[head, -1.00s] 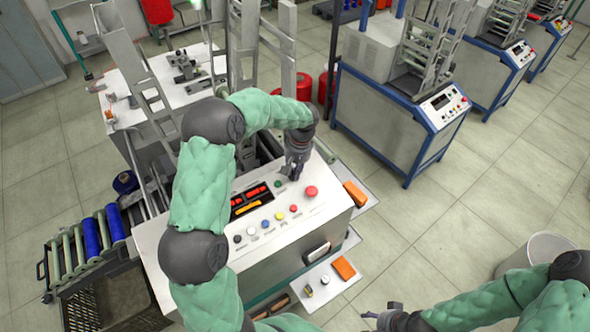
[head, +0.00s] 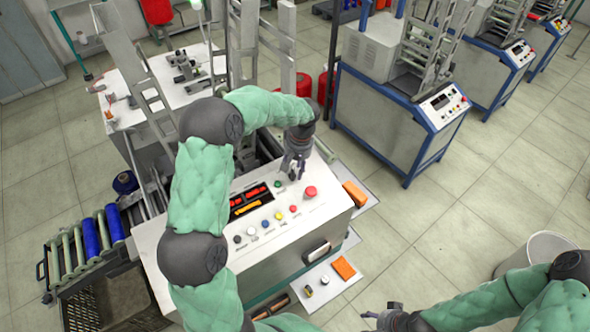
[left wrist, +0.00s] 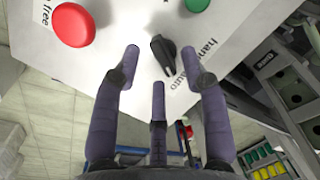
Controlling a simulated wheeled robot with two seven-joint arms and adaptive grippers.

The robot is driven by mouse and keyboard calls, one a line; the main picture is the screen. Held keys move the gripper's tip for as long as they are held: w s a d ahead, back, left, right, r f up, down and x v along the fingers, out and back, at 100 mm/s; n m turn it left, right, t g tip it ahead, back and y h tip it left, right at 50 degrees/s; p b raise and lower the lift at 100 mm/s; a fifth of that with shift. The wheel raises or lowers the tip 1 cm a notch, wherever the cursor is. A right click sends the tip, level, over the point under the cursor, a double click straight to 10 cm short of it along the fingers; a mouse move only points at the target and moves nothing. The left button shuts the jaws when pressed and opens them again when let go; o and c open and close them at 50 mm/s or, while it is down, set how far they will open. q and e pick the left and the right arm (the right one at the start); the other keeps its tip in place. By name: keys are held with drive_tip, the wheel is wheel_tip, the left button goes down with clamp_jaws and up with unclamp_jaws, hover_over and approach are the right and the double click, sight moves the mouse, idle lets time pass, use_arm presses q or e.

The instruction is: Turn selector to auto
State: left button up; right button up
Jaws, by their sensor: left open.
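The selector is a black knob (left wrist: 163,56) on the white panel in the left wrist view, beside printed words that include "auto". Its long grip slants from upper left to lower right; I cannot tell which setting it marks. My left gripper (head: 293,168) is over the far part of the control panel (head: 325,200). In the left wrist view its three purple fingers (left wrist: 160,53) are spread open around the knob, with gaps visible on both sides. In the head view the gripper hides the selector. My right gripper (head: 383,316) is away at the bottom; its jaw state is unclear.
A red mushroom button (head: 310,192) stands right of my left gripper, and it also shows in the left wrist view (left wrist: 73,25). A green button (left wrist: 196,4) is on the knob's other side. Several coloured buttons and a red display (head: 250,196) sit nearer on the panel.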

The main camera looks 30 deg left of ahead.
use_arm(q)
wheel_tip(320, 180, up, 11)
drive_tip(key=d, duration=0.1)
drive_tip(key=shift+w+f, duration=0.15)
drive_tip(key=shift+w, duration=0.15)
drive_tip(key=shift+d+f, duration=0.1)
idle(0.3)
